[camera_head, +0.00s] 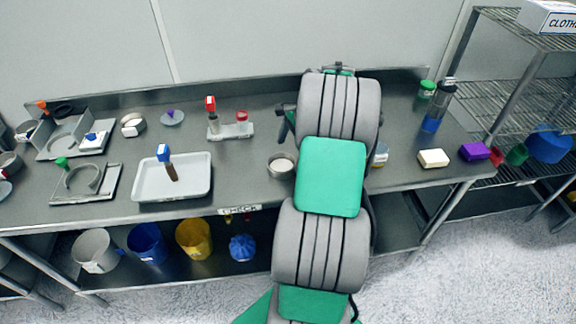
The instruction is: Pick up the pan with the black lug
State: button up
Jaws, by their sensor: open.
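I cannot make out a black lug on any pan for certain. A small round metal pan (281,166) with pale contents stands on the steel bench (235,185), just left of my arm. My arm may hide part of its right side. Another round metal pan (133,125) stands at the back left, with something brown and dark in it. My gripper's fingertips are not visible. My arm covers the bench right of centre and hides what lies behind it.
A white tray (150,185) holds a brush with a blue top. A stand (230,131) with red-topped items is behind it. At right are a bottle (434,115), a cream block (433,159) and a purple block (474,151). Buckets (147,243) stand on the lower shelf.

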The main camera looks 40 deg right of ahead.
aim_at(281, 168)
jog(key=x, duration=0.3)
jog(key=p+x, duration=0.1)
jog(key=shift+w+a+f, duration=0.2)
jog(key=shift+w, duration=0.1)
jog(key=shift+r, duration=0.1)
jog(key=c, duration=1.5)
